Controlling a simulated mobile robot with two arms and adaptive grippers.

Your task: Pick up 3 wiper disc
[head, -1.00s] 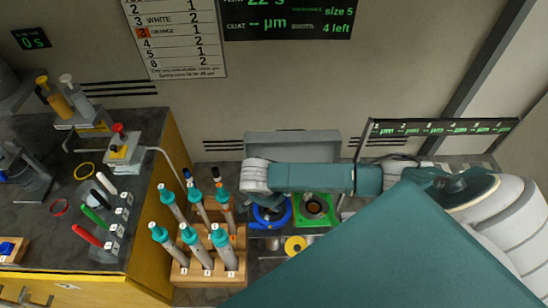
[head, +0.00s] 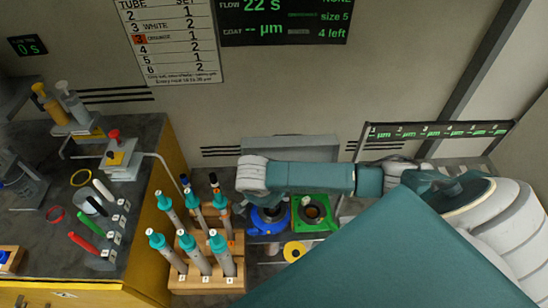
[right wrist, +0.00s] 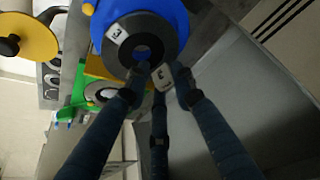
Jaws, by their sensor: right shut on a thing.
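A dark wiper disc (right wrist: 158,27) with a white label "3" shows in the right wrist view, against a blue round holder (right wrist: 183,12). I cannot tell if it rests in the holder or is just above it. My right gripper (right wrist: 161,80) is shut at the disc's near edge, with a small white labelled tab between its fingertips. In the head view the blue holder (head: 262,224) is partly behind my right arm, which hides the disc and gripper there. My left gripper is not in view.
A green holder (head: 328,213) stands right of the blue one, with a yellow disc (head: 294,251) in front. A wooden rack (head: 208,285) of teal-capped tubes is to the left. The bench (head: 140,190) farther left holds pens, rings and bottles.

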